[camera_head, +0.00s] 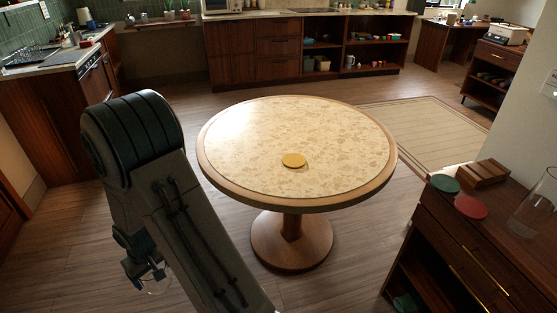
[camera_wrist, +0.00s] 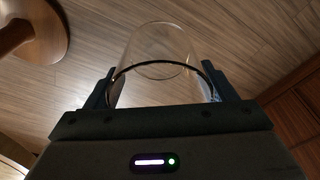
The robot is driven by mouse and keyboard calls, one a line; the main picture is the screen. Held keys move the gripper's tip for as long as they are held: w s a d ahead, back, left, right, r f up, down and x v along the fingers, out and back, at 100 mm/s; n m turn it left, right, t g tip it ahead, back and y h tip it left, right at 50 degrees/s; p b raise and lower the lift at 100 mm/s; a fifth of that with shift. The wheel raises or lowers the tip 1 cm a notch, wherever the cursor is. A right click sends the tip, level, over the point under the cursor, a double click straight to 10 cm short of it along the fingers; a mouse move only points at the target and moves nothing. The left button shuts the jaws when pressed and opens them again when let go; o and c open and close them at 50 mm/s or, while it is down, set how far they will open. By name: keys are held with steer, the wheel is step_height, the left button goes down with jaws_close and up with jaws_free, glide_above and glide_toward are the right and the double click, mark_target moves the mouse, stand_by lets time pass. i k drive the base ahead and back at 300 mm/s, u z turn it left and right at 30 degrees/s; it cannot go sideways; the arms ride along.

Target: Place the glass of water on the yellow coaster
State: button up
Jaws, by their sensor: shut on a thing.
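The yellow coaster (camera_head: 293,160) lies flat on the round table (camera_head: 240,128), a little in front of its middle, with nothing on it. My gripper (camera_wrist: 158,84) is shut on a clear glass (camera_wrist: 162,45), with a finger on each side of it in the wrist view. A dark curved line runs around the glass; I cannot tell how much water is in it. In the head view my gripper (camera_head: 146,262) hangs low over the floor, left of the table and well apart from the coaster. Only a small part of the glass (camera_head: 157,285) shows there.
A dark wooden cabinet (camera_head: 455,235) at the right bears a green coaster (camera_head: 445,183), a red coaster (camera_head: 470,207), a wooden block-like holder (camera_head: 482,174) and a clear glass vessel (camera_head: 532,215). The tabletop around the yellow coaster is clear. The table's pedestal (camera_wrist: 35,25) shows in the wrist view.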

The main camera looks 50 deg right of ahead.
mark_target(294, 159)
steer(key=z, duration=1.4)
